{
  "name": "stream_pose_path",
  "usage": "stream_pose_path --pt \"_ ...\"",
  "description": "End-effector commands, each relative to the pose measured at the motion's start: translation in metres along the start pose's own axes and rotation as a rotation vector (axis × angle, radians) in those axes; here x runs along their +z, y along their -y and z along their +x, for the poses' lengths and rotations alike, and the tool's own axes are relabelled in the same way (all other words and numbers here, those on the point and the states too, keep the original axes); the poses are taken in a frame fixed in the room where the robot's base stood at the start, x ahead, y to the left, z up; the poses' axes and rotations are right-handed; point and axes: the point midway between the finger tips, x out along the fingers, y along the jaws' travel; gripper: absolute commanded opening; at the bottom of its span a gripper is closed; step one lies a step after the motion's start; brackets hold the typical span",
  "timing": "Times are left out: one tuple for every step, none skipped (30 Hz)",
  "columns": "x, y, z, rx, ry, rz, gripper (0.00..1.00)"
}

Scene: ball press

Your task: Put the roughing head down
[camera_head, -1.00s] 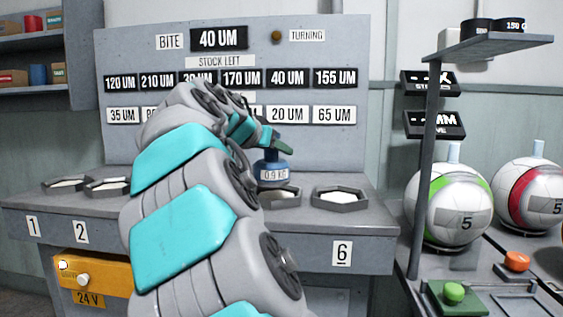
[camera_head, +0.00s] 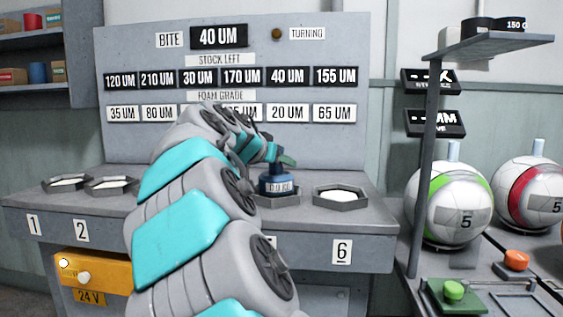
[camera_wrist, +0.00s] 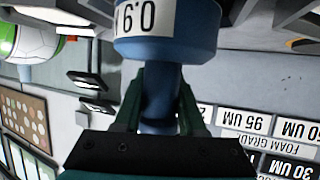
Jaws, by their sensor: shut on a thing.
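The roughing head (camera_head: 275,184) is a dark blue, upright, weight-like piece with a small label that is hard to read. In the wrist view the head (camera_wrist: 165,45) carries a white "0.9" label. My gripper (camera_head: 280,161) is shut on its narrow neck, with green fingers on both sides in the wrist view (camera_wrist: 160,98). The head is low over the grey six-sided tray (camera_head: 281,203), left of the tray above sign 6. I cannot tell whether its base touches the tray.
Two more trays (camera_head: 63,183) are at the left. The upright board (camera_head: 345,145) stands behind. A shelf post (camera_head: 425,170) and balls (camera_head: 447,205) are to the right.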

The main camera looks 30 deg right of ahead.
Motion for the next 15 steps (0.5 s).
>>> stream_pose_path --pt "-0.0015 0.0 -0.0009 -0.001 -0.003 0.0 0.0" --pt "-0.0009 0.0 -0.0006 -0.001 -0.003 0.0 0.0" --pt "0.0003 0.0 -0.0001 -0.001 -0.003 0.0 0.0" --pt "0.0012 0.0 0.0002 -0.001 -0.003 0.001 0.0" --pt "0.0019 0.0001 0.0005 -0.001 -0.002 0.001 0.41" --pt "0.0011 0.0001 0.0003 -0.001 -0.002 0.001 0.45" --pt "0.0011 0.0001 0.0003 -0.001 -0.002 0.001 0.49" --pt "0.0011 0.0 0.0003 -0.001 -0.002 0.001 0.52" --pt "0.0012 0.0 0.0004 -0.001 -0.001 0.001 0.56" --pt "0.0013 0.0 0.0004 -0.001 -0.001 0.001 0.6" --pt "0.0013 0.0 0.0004 -0.001 -0.001 0.001 0.63" --pt "0.0013 -0.0001 0.0005 -0.001 -0.001 0.0 0.68" --pt "0.0013 -0.0001 0.0005 -0.001 -0.001 0.001 0.7" --pt "0.0013 -0.0001 0.0006 0.0 -0.001 0.001 0.7" --pt "0.0015 -0.0002 0.0007 0.0 -0.001 0.0 0.7"
